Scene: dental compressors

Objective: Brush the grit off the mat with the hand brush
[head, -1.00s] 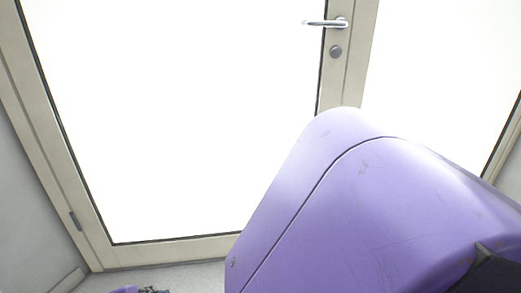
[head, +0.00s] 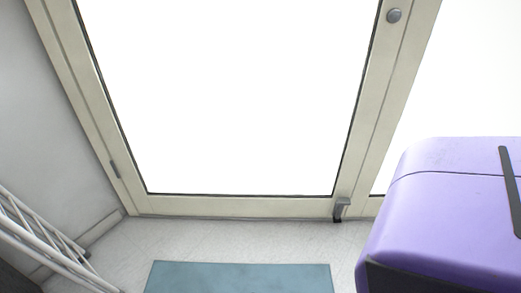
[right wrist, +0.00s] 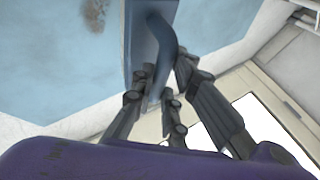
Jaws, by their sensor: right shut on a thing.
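My right gripper (right wrist: 163,98) is shut on the handle of the blue hand brush (right wrist: 163,40) in the right wrist view. The brush's long flat side shows beside its curved handle; its bristles are hidden. The pale blue mat (right wrist: 50,75) fills the left of that view, and a dark brown patch of grit (right wrist: 95,14) lies on it near the top edge. Whether the brush touches the mat I cannot tell. In the head view, part of the mat (head: 240,280) shows at the bottom edge, with no grit visible there. My left gripper is in neither current view.
A glazed door with a cream frame (head: 240,207) stands behind the mat, with a small metal fitting (head: 341,208) at its foot. A white barred rack (head: 45,240) stands at left. Pale floor (head: 220,238) is clear between mat and door. My purple arm covers the lower right.

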